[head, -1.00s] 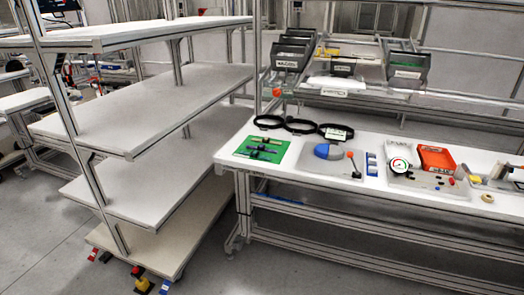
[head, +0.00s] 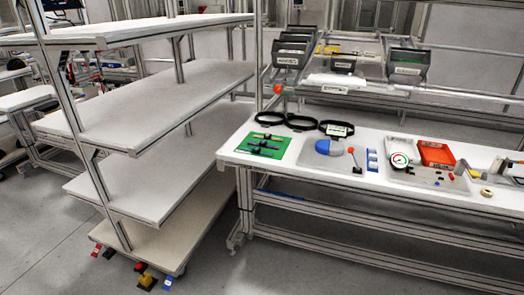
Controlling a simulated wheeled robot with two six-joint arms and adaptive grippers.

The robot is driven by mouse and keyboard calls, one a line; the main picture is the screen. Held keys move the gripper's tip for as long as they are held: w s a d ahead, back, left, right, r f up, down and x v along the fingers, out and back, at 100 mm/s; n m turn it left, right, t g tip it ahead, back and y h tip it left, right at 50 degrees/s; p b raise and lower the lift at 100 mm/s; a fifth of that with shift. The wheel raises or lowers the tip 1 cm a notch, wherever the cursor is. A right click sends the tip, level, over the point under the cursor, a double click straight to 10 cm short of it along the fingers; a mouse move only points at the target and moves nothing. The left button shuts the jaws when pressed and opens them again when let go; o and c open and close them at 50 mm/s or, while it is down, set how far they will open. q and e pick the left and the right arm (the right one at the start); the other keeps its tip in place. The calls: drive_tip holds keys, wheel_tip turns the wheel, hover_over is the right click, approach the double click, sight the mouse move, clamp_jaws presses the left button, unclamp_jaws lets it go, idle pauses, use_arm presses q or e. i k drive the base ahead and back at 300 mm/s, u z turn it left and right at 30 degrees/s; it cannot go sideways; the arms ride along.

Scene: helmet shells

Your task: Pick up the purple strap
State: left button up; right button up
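Several small dark strap-like pieces lie in rows on a green mat (head: 277,157) at the left end of the white workbench. One of the pieces (head: 262,144) looks bluish to purple, but they are too small to tell for certain which is the purple strap. Neither of my grippers shows in the head view.
The workbench (head: 330,184) also holds black rings (head: 301,122), a blue dome-shaped part (head: 323,146), a gauge (head: 400,159) and an orange tray (head: 437,153). Grey bins (head: 407,68) stand above its back. An empty tiered shelf (head: 150,106) stands left; grey floor lies in front.

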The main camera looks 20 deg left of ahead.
sight(263, 143)
drive_tip(key=z, duration=0.35)
drive_tip(key=k, duration=0.2)
drive_tip(key=u, duration=1.45)
drive_tip(key=i, duration=2.35)
drive_tip(key=z, duration=0.55)
